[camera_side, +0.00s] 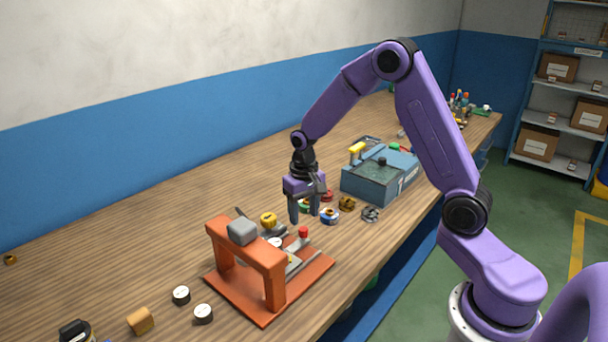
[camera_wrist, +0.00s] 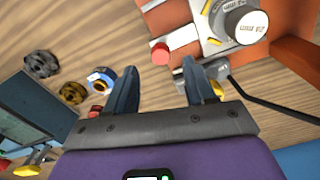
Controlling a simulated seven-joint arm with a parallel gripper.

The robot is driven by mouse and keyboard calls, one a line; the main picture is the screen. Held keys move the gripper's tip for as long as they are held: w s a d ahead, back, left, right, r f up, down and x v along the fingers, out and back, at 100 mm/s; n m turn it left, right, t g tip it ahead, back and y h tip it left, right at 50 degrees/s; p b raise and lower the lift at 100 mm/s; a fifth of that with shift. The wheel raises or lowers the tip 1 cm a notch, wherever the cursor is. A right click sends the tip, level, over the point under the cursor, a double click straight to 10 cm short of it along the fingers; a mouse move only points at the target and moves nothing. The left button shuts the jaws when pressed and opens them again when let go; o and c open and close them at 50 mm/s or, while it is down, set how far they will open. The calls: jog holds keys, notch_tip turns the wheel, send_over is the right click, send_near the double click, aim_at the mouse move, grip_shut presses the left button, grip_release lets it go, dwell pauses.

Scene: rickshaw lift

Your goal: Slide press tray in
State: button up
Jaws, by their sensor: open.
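The press has an orange frame (camera_side: 270,262) with a grey block on top, standing on an orange base plate. A pale grey tray (camera_wrist: 182,38) with a red knob (camera_side: 303,232) at its outer end shows in the wrist view, with a round silver part marked in mm on it. In the side view the tray is partly hidden by the frame. The red knob also shows in the wrist view (camera_wrist: 160,53), just ahead of my fingertips. My gripper (camera_side: 303,214) is open, pointing down and empty, behind the knob and apart from it.
A blue-grey box (camera_side: 378,176) with a yellow handle stands right of my gripper. Several small coloured rings (camera_side: 329,215) lie between them. A dark lever (camera_wrist: 258,100) extends beside the press. Two white round gauges (camera_side: 181,295) and a tan block (camera_side: 140,320) lie at the front left.

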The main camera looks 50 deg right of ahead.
aim_at(302, 228)
notch_tip(302, 228, up, 12)
jog(key=shift+r, duration=0.25)
jog(key=shift+w+r, duration=0.1)
jog(key=shift+w, duration=0.05)
dwell(0.4)
notch_tip(302, 228, down, 17)
jog(key=shift+f, duration=0.2)
dwell(0.5)
grip_shut()
jog(key=shift+a, duration=0.1)
